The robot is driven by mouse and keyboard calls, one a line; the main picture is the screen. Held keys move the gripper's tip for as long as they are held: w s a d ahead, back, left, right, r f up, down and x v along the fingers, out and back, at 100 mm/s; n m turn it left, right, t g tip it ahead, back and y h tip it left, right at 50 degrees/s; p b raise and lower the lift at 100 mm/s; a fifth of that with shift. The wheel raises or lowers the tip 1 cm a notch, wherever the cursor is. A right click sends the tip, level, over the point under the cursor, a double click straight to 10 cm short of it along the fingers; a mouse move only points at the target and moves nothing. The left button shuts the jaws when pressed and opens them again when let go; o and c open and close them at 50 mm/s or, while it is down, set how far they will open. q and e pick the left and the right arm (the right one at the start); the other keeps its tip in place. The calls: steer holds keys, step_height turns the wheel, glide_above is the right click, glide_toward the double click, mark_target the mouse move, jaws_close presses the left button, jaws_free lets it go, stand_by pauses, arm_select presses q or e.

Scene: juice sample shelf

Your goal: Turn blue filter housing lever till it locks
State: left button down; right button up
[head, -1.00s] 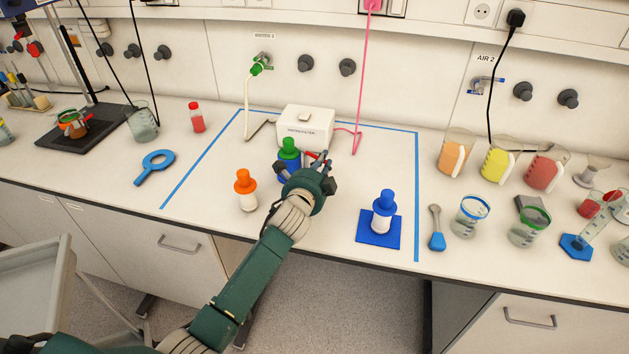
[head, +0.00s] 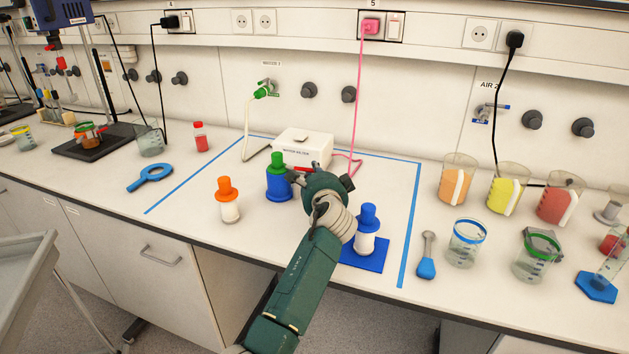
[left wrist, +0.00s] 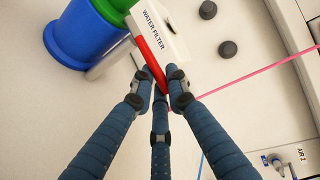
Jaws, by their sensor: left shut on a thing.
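The blue filter housing (head: 279,187) stands upright with a green cap (head: 277,159) on top. Its red lever (head: 303,169) points to the right, partly hidden by my left gripper (head: 312,174). In the left wrist view, the blue housing (left wrist: 82,36) is at the upper left and the lever (left wrist: 149,52) runs down between my left fingers (left wrist: 158,78). They are shut on its outer end. The white water filter box (head: 305,146) stands just behind the housing. My right gripper is out of view.
An orange-capped bottle (head: 228,203) stands left of my arm. A blue-capped bottle (head: 367,236) stands on a blue mat (head: 374,260), close to my arm's right side. Blue tape (head: 412,220) borders the area. Beakers stand farther right.

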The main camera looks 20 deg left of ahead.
arm_select(q)
steer(key=shift+f, duration=0.1)
steer(key=c, duration=1.7)
jaws_free()
steer(key=shift+s, duration=0.15)
steer(key=v, duration=0.7)
steer(key=shift+d, duration=0.1)
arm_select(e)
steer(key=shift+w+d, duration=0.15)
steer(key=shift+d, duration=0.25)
